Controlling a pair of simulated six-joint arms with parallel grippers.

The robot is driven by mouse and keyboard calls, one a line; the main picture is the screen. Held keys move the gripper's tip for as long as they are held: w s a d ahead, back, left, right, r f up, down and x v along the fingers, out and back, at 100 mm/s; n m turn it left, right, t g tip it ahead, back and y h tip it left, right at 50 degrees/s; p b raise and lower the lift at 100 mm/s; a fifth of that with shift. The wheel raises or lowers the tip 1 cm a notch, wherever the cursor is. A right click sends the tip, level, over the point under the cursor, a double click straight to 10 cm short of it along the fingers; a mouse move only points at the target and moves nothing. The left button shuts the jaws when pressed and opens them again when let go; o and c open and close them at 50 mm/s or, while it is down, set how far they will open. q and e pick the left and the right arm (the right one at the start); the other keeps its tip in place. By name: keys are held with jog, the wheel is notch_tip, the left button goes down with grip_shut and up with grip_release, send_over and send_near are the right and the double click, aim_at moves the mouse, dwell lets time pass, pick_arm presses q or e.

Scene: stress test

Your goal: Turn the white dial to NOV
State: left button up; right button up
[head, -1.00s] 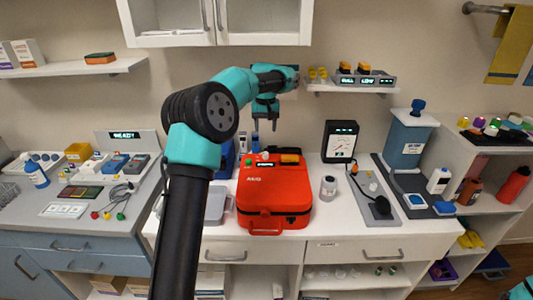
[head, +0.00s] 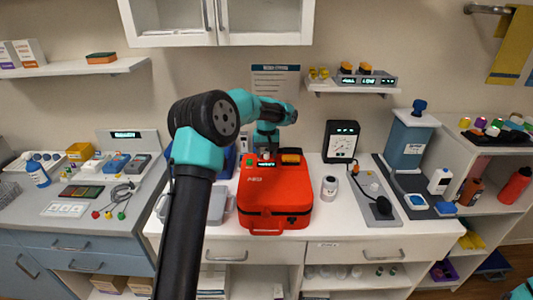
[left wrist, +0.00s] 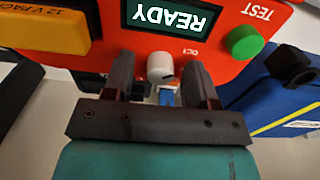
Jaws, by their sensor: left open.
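The white dial (left wrist: 160,68) is a small knob on the red case, with a dark mark on its lower right side. Its label, upside down beside it, seems to read OCT. The red case (head: 275,195) stands on the white counter in the head view; its panel is at the back. My left gripper (left wrist: 163,80) is open, with one dark finger on each side of the dial. I cannot tell whether the fingers touch it. In the head view the left gripper (head: 265,152) points down over the panel.
The panel has a READY display (left wrist: 172,15), a green TEST button (left wrist: 244,42) and a yellow block (left wrist: 42,28). A blue case (left wrist: 275,100) lies close beside it. A white-labelled jar (head: 329,188) and a dial gauge (head: 342,142) stand to the right.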

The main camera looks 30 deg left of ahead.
pick_arm(q)
jog(key=c, duration=0.9)
jog(key=shift+m, duration=0.5)
jog(key=m, duration=0.3)
jog(key=shift+m, duration=0.3)
jog(key=m, duration=0.4)
jog(key=o, duration=0.9)
